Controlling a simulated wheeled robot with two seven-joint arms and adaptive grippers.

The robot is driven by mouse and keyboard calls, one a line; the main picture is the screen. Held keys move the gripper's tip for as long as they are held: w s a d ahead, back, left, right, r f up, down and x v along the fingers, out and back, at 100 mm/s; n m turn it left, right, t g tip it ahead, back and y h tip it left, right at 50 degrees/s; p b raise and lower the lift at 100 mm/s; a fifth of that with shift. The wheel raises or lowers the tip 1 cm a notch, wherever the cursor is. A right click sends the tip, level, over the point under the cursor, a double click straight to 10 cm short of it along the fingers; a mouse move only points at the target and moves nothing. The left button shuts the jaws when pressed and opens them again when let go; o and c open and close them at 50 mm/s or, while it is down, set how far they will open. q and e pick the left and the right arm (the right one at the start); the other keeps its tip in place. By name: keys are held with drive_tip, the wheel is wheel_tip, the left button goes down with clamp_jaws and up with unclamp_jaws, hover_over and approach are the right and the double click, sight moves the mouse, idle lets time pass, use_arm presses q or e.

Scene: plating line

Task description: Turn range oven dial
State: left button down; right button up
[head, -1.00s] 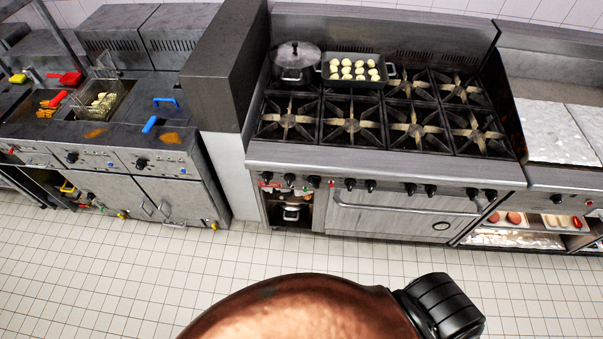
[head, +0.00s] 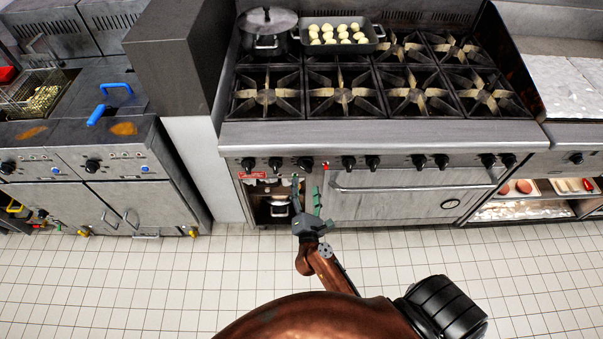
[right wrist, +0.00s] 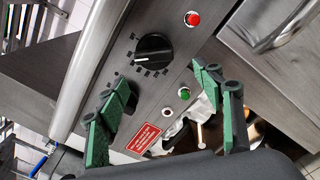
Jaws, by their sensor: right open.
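The range (head: 390,133) fills the middle of the head view, with a row of black knobs along its front. A black dial (right wrist: 152,50) with tick marks around it shows in the right wrist view, its white pointer line visible. It appears to be the knob (head: 305,163) left of the red light in the head view. My right gripper (head: 306,188) is in front of the panel below that knob. In the right wrist view its green fingers (right wrist: 163,84) are open, apart and empty, with the dial beyond them, untouched. My left gripper is out of view.
A red button (right wrist: 192,18), a green button (right wrist: 184,93) and a red label (right wrist: 143,140) surround the dial. The oven door handle (head: 415,186) lies to the right. A lidded pot (head: 268,30) and a pan of dough balls (head: 340,47) stand on top. The floor in front is clear.

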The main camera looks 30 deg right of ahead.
sight(306, 170)
drive_tip(key=shift+m, duration=0.9)
drive_tip(key=x, duration=0.3)
drive_tip(key=r+x, duration=0.1)
drive_tip(key=x, duration=0.2)
drive_tip(key=shift+w+d+r, duration=0.1)
drive_tip(key=shift+w+d, duration=0.4)
drive_tip(key=shift+w, duration=0.15)
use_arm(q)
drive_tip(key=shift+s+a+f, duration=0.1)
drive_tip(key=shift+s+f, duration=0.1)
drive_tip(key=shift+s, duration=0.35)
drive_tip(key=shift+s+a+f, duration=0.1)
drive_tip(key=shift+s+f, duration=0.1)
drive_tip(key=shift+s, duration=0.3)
use_arm(e)
drive_tip(key=shift+c, duration=0.5)
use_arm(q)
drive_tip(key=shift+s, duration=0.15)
use_arm(e)
drive_tip(key=c, duration=1)
